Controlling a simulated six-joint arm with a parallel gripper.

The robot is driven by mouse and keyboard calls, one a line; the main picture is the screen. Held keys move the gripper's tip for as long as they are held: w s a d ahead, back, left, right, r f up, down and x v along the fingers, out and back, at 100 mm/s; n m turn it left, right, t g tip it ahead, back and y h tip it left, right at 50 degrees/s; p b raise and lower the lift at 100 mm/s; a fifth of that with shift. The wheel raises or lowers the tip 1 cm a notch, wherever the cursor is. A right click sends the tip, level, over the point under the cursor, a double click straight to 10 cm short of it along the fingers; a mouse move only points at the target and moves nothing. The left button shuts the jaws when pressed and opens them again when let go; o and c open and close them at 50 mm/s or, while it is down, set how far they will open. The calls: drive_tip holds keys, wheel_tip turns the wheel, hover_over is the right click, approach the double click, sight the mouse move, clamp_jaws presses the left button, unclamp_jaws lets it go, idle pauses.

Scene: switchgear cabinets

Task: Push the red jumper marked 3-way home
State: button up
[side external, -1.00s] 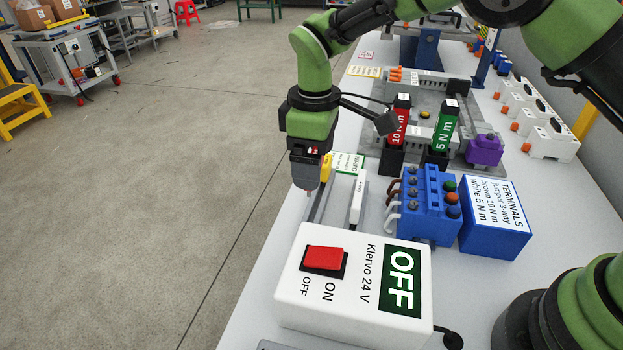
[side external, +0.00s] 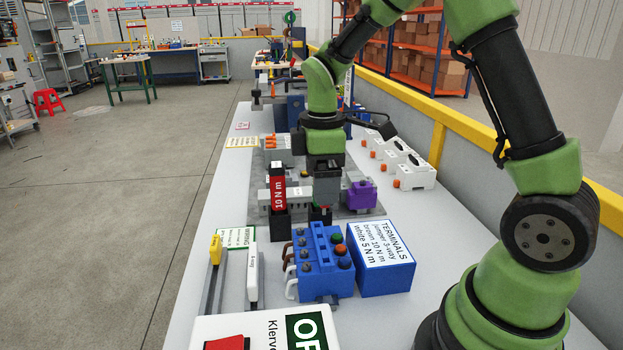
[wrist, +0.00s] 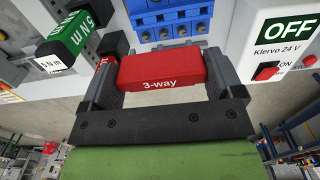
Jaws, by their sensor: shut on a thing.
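The red jumper marked 3-way (wrist: 160,68) is between the two fingers of my gripper (wrist: 163,80) in the wrist view. My gripper is shut on it, and its label faces the camera. In the side view my gripper (side external: 324,206) points down behind the blue terminal block (side external: 325,272); the jumper is too small to make out clearly there. The terminal block also shows at the top of the wrist view (wrist: 168,18), beyond the jumper. A gap shows between jumper and block, so the jumper is held apart from it.
A red 10 N m driver (side external: 278,190) stands in a black holder left of my gripper. The green 5 N m driver (wrist: 75,38) shows in the wrist view. A blue TERMINALS box (side external: 385,265), a purple block (side external: 361,195) and a white OFF switch box (side external: 262,335) are nearby.

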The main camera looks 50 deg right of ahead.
drive_tip(key=shift+f, duration=2.95)
drive_tip(key=shift+f, duration=1.25)
drive_tip(key=o, duration=0.9)
drive_tip(key=shift+r, duration=0.1)
wheel_tip(320, 180, up, 9)
drive_tip(key=shift+r, duration=0.4)
